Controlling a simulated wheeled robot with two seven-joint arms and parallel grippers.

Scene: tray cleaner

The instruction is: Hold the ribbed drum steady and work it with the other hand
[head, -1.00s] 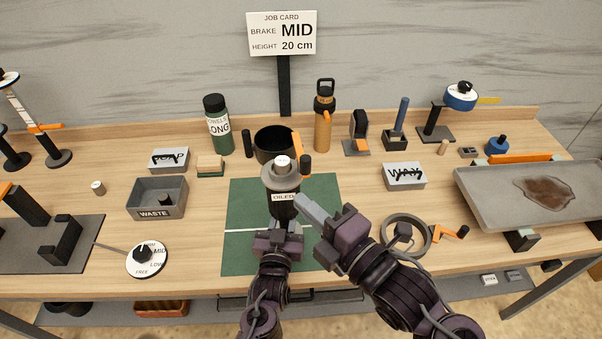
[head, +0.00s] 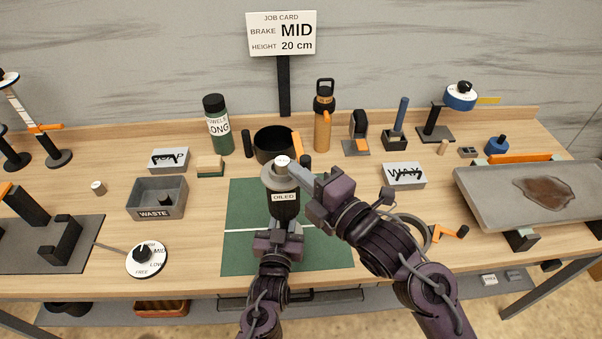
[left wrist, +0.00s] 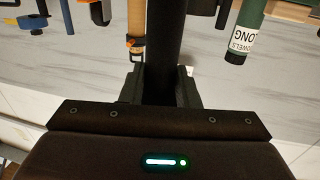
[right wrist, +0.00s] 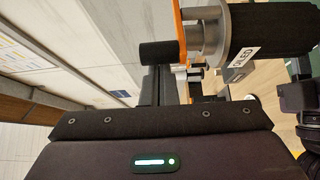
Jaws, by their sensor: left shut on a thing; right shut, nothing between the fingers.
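The ribbed drum (head: 285,207) is black with an OILED label and stands upright over the green mat (head: 240,250). It has a grey metal collar and a pale knob (head: 282,162) on top. My left gripper (head: 281,226) is shut on its lower part from the front; the dark body shows between the fingers in the left wrist view (left wrist: 164,50). My right gripper (head: 294,168) is shut and empty, its fingertips beside the knob on the right; I cannot tell if they touch. In the right wrist view the drum (right wrist: 268,28) lies sideways at the upper right.
A dark pot (head: 268,145) stands close behind the drum. The WASTE bin (head: 157,198) and a dial (head: 147,259) are at left. The WAX block (head: 403,176), a ring (head: 428,232) and a stained tray (head: 480,198) are at right. A job card (head: 282,33) reads MID, 20 cm.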

